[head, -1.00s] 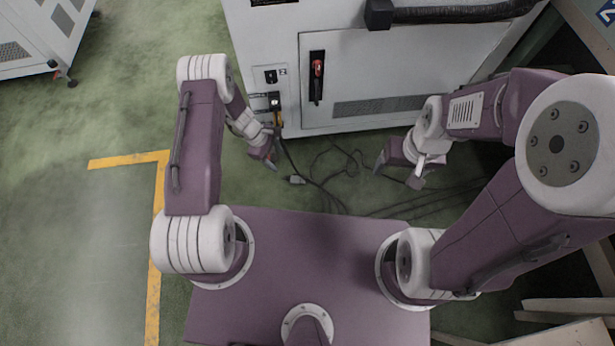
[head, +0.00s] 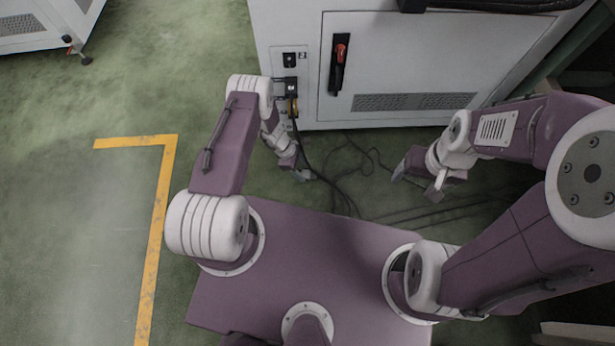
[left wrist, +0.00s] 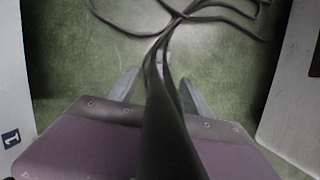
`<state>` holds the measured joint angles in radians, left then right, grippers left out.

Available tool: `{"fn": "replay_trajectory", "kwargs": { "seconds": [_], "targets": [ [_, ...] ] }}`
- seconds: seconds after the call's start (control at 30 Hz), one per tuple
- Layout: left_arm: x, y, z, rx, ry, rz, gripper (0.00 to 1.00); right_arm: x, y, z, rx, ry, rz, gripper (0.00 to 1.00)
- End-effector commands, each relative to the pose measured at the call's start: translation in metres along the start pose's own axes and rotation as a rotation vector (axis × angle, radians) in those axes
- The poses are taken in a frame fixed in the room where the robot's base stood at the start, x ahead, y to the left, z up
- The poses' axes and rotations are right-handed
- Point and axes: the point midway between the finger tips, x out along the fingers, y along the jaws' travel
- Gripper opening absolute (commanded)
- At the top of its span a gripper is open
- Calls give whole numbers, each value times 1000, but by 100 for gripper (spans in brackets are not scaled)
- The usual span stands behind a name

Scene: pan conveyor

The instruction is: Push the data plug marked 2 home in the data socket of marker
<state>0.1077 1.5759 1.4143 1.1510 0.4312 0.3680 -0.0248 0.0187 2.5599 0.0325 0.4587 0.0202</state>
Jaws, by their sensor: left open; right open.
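On the white cabinet, a narrow panel has a dark socket (head: 290,60) with a small 2 marker beside it. Below it a black fitting with an orange part (head: 292,90) sits at the panel, and a dark cable (head: 300,135) hangs from there to the floor. I cannot tell which plug this is; no plug mark is readable. My left gripper (head: 303,174) is open, low in front of the cabinet and below the panel. In the left wrist view its fingers (left wrist: 160,92) are apart with dark cable crossing the view before them. My right gripper (head: 416,182) is open and empty, further right.
The cabinet door has a red-and-black handle (head: 340,52) and a vent. Several dark cables (head: 450,205) lie on the green floor. A yellow floor line (head: 160,220) is at left, with open floor around it. A 1 label (left wrist: 11,138) shows in the left wrist view.

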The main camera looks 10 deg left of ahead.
Motion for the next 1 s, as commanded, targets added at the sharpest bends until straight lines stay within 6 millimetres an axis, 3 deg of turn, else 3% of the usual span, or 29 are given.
{"fn": "replay_trajectory", "kwargs": {
  "seconds": [0.03, 0.1, 0.37, 0.57, 0.83, 1.0],
  "targets": [
    [19, 0, -3, 2, 0, -1, 58, 20, 0, 2, 0, 0, 0, 73],
    [30, 0, -2, 2, 0, -2, 58, 28, 1, 3, 0, -1, 0, 73],
    [30, 1, 0, 0, 0, 0, 55, 25, 0, 3, 0, 0, 0, 73],
    [30, 1, 0, 0, 0, 0, 0, 25, 0, 3, 0, 0, 0, 73],
    [28, 1, 1, 0, 0, 0, 0, 24, 0, 3, 0, 0, 0, 73],
    [12, 1, 7, 0, 0, 0, 0, 8, 0, 1, 0, 0, 0, 73]
  ]
}}
